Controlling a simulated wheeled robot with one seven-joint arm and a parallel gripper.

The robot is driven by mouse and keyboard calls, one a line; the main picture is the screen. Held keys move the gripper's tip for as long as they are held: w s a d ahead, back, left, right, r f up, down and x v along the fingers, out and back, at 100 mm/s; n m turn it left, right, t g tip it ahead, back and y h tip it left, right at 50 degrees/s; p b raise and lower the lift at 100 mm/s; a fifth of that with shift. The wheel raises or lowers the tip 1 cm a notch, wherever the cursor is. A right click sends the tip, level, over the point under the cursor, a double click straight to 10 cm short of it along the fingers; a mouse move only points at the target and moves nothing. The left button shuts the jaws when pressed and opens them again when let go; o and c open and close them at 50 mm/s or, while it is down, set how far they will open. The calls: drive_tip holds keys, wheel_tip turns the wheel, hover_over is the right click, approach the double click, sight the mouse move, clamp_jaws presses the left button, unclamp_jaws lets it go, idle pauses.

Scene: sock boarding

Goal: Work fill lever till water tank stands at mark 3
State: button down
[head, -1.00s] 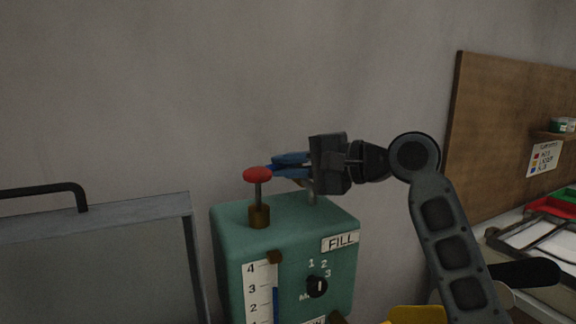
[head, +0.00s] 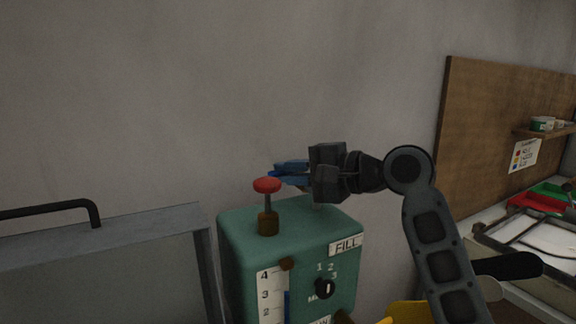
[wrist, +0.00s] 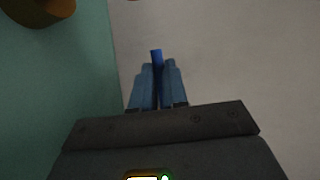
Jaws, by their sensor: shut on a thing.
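The green water tank unit (head: 245,240) stands against the wall in the head view, with a FILL plate (head: 345,246) on its front. Its white gauge scale (head: 267,298) shows a blue column (head: 288,303) whose top is close to mark 3; the lower part is cut off.
A red knob (head: 267,185) on a brass base (head: 268,224) stands close to my fingertips. A black dial (head: 325,288) is on the front. A grey framed panel (head: 110,250) stands left; a brown board (head: 490,130) and red and green trays (head: 535,202) are right.

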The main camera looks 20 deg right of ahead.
drive_tip(key=shift+w+a+r+m+t+h+p, duration=0.15)
drive_tip(key=shift+m+t+h+p, duration=0.15)
drive_tip(key=shift+p, duration=0.5)
drive_tip(key=shift+w+a+r+m+t+h+p, duration=0.15)
drive_tip(key=shift+m+h+p, duration=0.25)
drive_tip(key=shift+p, duration=0.4)
drive_tip(key=shift+d+f+m+t+h+p, duration=0.2)
drive_tip(key=shift+f+m+t+h+p, duration=0.1)
drive_tip(key=shift+h+p, duration=0.1)
drive_tip(key=c, duration=1.1)
unclamp_jaws()
drive_tip(key=shift+c, duration=0.2)
drive_tip(key=shift+b+v, duration=0.6)
drive_tip(key=shift+v, duration=3.25)
